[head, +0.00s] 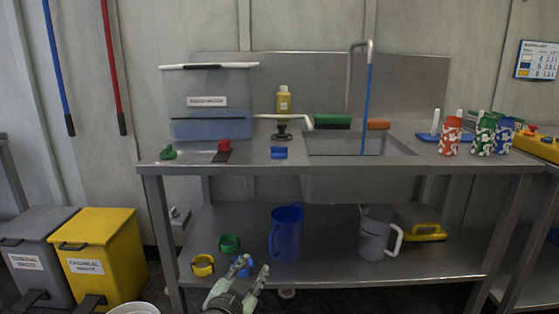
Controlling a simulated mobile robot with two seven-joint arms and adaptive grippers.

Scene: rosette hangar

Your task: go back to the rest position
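My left gripper (243,273) comes up from the bottom edge of the head view, left of centre. Its two pale green fingers are spread apart, and I see nothing held between them. It is in front of the lower shelf of the steel sink bench (330,270). A small blue ring-like item (241,264) shows just behind the fingertips; I cannot tell how far apart they are. My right gripper is not in view.
On the shelf are green (229,243) and yellow (203,265) rings, a blue jug (286,233) and a grey jug (376,236). Patterned cups (450,136) stand on the benchtop. Grey (40,252) and yellow (101,252) bins stand left. A white round container (133,308) is at the bottom edge.

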